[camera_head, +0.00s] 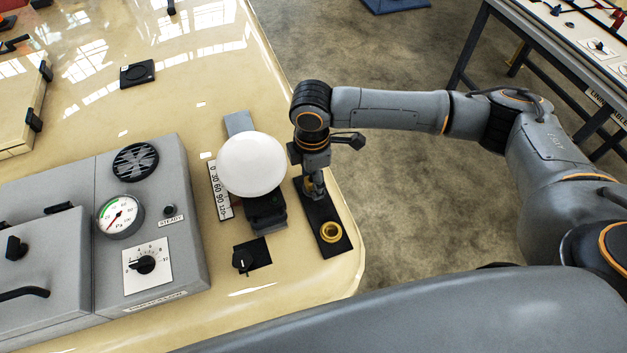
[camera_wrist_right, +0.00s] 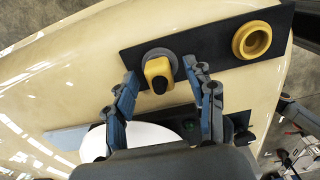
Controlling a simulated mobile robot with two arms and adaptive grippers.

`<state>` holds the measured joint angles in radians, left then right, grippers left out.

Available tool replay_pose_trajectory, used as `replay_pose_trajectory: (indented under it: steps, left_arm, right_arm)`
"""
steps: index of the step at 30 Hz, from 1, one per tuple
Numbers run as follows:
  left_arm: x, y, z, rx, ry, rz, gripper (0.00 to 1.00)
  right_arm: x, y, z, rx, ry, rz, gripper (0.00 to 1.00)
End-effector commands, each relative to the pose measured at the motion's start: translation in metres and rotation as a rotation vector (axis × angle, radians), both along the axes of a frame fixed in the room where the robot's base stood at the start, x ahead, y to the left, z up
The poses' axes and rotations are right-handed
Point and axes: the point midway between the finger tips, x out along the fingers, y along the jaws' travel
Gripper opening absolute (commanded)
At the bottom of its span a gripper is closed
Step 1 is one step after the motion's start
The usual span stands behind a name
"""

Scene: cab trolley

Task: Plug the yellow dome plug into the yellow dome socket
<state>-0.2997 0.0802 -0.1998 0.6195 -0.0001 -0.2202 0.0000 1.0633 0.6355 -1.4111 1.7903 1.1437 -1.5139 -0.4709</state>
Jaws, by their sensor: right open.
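The yellow dome plug (camera_wrist_right: 158,72) stands on a grey round seat on a black plate (camera_wrist_right: 208,46) in the wrist view. The yellow dome socket (camera_wrist_right: 252,40), a ring with a recessed middle, is at the other end of the same plate. In the head view the socket (camera_head: 331,232) is at the plate's near end, and the plug is mostly hidden by my right gripper. My right gripper (camera_head: 313,186) points down over the far part of the plate. In the wrist view its open fingers (camera_wrist_right: 163,77) are on either side of the plug. My left gripper is not in view.
A white dome lamp (camera_head: 252,164) stands just left of my right gripper, beside a numbered scale strip (camera_head: 220,190). A black knob (camera_head: 243,260) and a grey gauge panel (camera_head: 180,215) are further left. The table's edge (camera_head: 352,265) runs close right of the plate.

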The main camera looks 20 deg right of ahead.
Motion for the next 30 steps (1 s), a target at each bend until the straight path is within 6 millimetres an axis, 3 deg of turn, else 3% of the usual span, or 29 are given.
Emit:
replay_pose_trajectory:
  steps: [18,19,27,30]
  left_arm:
    - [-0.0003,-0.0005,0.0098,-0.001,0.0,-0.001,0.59]
    - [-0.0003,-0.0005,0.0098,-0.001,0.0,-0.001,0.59]
    - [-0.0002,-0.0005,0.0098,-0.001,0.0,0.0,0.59]
    - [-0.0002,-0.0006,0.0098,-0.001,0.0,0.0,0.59]
  right_arm:
    - [0.0001,0.0001,-0.0001,0.0,0.0,0.0,0.55]
    - [0.0001,0.0001,0.0,0.0,0.0,0.0,0.53]
    - [0.0,0.0001,0.0,0.0,0.0,0.0,0.0]
    - [0.0,0.0001,0.0,0.0,0.0,0.0,0.0]
